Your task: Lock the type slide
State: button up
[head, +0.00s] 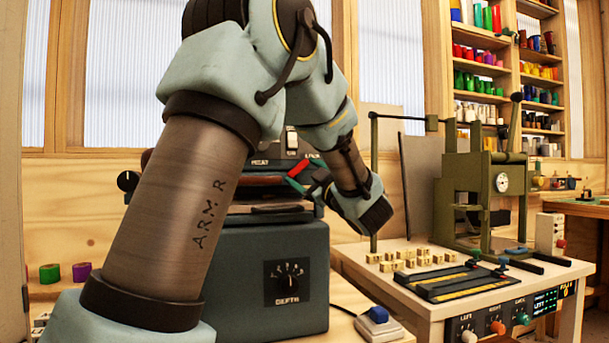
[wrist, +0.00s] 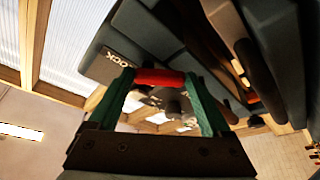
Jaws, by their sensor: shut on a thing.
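My gripper (head: 299,178) is at the upper right of the dark grey machine (head: 245,265), beside a label that seems to read LOCK (head: 312,157). In the wrist view its two green fingers (wrist: 160,80) are shut on a red handle (wrist: 158,77), one at each end of it. The handle also shows as a small red patch in the head view (head: 298,168). My arm hides much of the machine's left side, and I cannot clearly make out the type slide.
A DEPTH dial (head: 288,283) is on the machine's front. To the right, a table (head: 400,258) holds several small tan type blocks (head: 405,262), dark trays (head: 460,284) and a green press (head: 480,190). A blue button box (head: 378,322) is in front.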

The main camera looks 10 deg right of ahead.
jog(key=shift+d+f+n+b, duration=0.1)
jog(key=shift+f+n+b, duration=0.15)
jog(key=shift+n+b, duration=0.45)
jog(key=shift+r+g+y, duration=0.1)
jog(key=shift+g+y, duration=0.2)
jog(key=o, duration=1.1)
jog(key=shift+r, duration=0.1)
jog(key=shift+s+d, duration=0.1)
jog(key=b+v, duration=0.1)
jog(key=v, duration=0.9)
jog(key=shift+s+d+b, duration=0.1)
jog(key=shift+s+b, duration=0.15)
jog(key=shift+b, duration=0.05)
